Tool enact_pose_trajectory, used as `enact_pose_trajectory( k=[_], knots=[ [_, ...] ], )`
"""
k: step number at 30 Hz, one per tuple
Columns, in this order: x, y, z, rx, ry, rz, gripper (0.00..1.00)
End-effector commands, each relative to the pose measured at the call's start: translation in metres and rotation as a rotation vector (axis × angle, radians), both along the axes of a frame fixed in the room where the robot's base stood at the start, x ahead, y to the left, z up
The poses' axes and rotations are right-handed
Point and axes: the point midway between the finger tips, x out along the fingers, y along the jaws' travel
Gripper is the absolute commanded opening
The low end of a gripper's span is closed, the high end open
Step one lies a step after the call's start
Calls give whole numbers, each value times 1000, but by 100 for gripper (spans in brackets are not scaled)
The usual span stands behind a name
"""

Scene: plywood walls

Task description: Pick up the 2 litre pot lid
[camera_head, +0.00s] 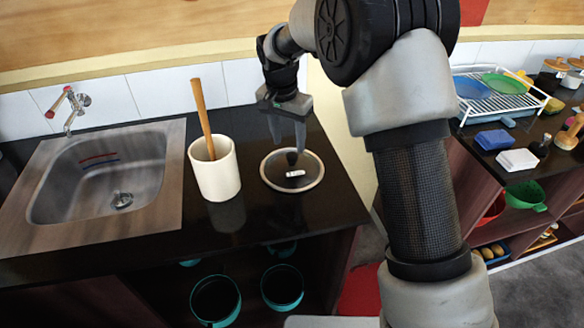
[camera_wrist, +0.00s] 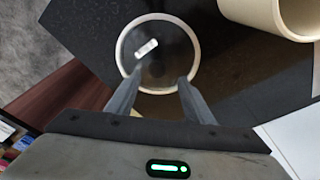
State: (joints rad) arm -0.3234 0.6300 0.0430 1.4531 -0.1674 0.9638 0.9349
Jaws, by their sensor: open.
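The pot lid (camera_head: 291,184) lies flat on the black counter, a dark round disc with a pale rim and a dark knob. A small white label shows on it. In the wrist view the lid (camera_wrist: 178,70) lies ahead of the fingertips, and the fingers overlap its near edge in the picture. My gripper (camera_head: 288,146) points down above the lid, open and empty. In the wrist view the two fingers of my gripper (camera_wrist: 158,82) stand apart. The knob is hard to make out there.
A white crock (camera_head: 215,170) with a wooden handle stands left of the lid. A sink (camera_head: 100,180) is further left. The counter's right edge is close to the lid. Teal pots (camera_head: 215,300) sit on the shelf below. A dish rack (camera_head: 490,100) stands on the right counter.

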Motion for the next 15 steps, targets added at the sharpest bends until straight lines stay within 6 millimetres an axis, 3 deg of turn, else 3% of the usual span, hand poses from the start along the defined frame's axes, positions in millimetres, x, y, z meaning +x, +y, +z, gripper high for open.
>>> enact_pose_trajectory(
  k=[6,15],
  knots=[
    [0,-7,-34,-1,4,0,48],
    [2,-7,-43,0,1,0,48]
  ],
)
